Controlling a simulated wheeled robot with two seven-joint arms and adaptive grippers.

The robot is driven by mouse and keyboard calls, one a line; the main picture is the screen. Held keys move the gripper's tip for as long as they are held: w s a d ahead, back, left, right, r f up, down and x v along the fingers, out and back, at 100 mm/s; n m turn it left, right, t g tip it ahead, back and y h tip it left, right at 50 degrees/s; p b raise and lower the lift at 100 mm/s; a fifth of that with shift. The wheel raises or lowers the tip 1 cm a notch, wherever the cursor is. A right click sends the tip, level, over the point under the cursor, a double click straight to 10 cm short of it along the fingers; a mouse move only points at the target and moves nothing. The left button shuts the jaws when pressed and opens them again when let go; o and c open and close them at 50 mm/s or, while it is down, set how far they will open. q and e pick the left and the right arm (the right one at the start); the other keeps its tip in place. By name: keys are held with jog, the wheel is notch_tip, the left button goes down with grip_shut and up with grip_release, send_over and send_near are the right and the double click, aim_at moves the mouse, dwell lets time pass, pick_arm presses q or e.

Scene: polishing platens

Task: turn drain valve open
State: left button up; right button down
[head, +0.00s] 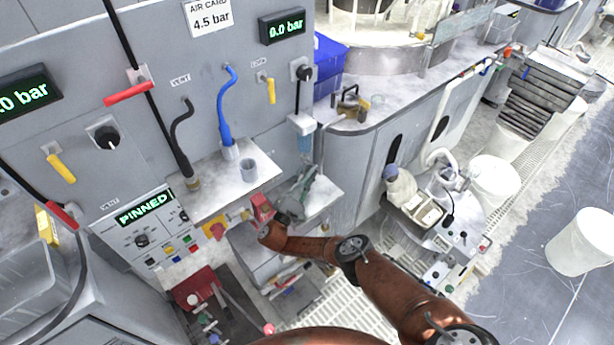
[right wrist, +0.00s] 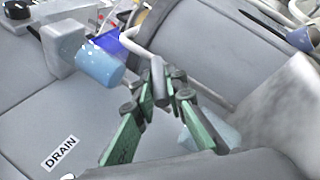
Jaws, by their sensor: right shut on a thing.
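My right gripper (head: 297,196) is low at the front of the grey cabinet, below the clear-blue filter bowl (head: 305,146). In the right wrist view its green fingers (right wrist: 160,92) close on a small grey bar, which looks like the drain valve's handle (right wrist: 159,78). A pale bent rod runs up and left from that spot. The DRAIN label (right wrist: 59,152) is on the grey panel at lower left. The valve body is mostly hidden, so I cannot tell how far it is turned. My left gripper is not in view.
A red box (head: 195,288) is below left. Yellow and red handles line the panel.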

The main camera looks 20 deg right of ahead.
jog(key=shift+s+f, duration=0.1)
jog(key=shift+f, duration=0.2)
jog(key=c, duration=2)
grip_release()
jog(key=shift+r, duration=0.15)
jog(key=shift+o, duration=0.2)
jog(key=v, duration=1.2)
jog(key=shift+d, duration=0.15)
